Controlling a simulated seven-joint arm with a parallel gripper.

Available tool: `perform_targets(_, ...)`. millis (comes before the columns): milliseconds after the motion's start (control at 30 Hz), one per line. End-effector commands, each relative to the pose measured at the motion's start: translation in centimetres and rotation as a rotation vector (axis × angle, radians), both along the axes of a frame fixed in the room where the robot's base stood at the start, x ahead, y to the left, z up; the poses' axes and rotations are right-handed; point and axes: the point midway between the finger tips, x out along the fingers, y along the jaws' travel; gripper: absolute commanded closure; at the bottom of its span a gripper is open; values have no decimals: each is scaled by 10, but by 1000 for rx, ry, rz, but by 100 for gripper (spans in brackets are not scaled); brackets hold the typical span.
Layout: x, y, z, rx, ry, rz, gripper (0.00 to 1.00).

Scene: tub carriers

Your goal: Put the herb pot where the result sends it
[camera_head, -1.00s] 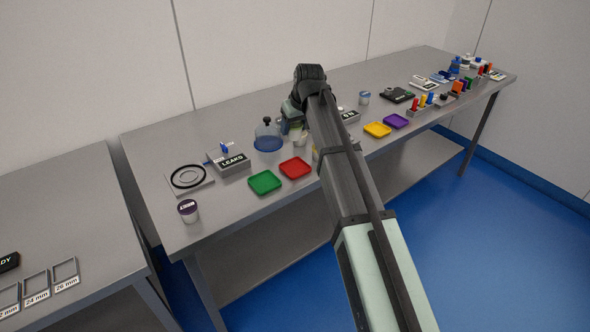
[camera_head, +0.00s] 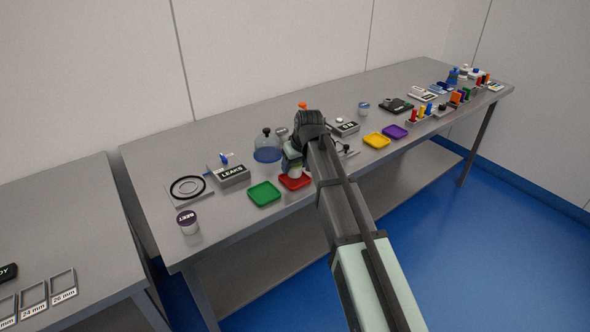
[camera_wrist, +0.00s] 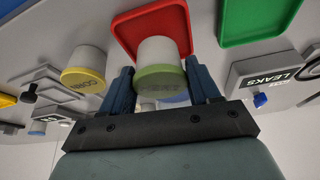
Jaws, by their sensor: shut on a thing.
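The herb pot (camera_wrist: 158,58), white with a green lid, is between the blue fingers of my gripper (camera_wrist: 160,82) in the wrist view; its lettering is too blurred to read. My gripper (camera_head: 292,158) is shut on it. In the head view the pot (camera_head: 295,172) shows as a small pale patch at the red tray (camera_head: 296,183). I cannot tell whether it touches the tray. The red tray (camera_wrist: 130,22) also shows beyond the pot in the wrist view. The green tray (camera_head: 264,194) is empty, left of the red one. A LEAKS box (camera_head: 232,177) and an OK box (camera_head: 346,128) stand farther back.
A clear dome with a blue base (camera_head: 267,153) stands close behind my gripper. A yellow-lidded pot (camera_wrist: 84,68) is nearby in the wrist view. Empty yellow (camera_head: 377,141) and purple (camera_head: 394,131) trays lie right. A purple-lidded BEET pot (camera_head: 188,222) stands at the front left.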

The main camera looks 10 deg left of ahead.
Motion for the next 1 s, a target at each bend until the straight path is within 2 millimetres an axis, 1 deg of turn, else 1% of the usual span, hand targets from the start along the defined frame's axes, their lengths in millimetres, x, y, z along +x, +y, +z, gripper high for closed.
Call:
perform_targets(33, -1, 0, -7, 0, 1, 0, 71)
perform_targets(100, -1, 0, -15, -1, 1, 0, 71)
perform_targets(200, 0, 0, -22, 0, 0, 0, 71)
perform_targets(567, 0, 0, -25, 0, 0, 0, 71)
perform_targets(600, 0, 0, -25, 0, 0, 0, 38)
perform_targets(867, 0, 0, -25, 0, 0, 0, 13)
perform_targets(1000, 0, 0, -25, 0, 0, 0, 13)
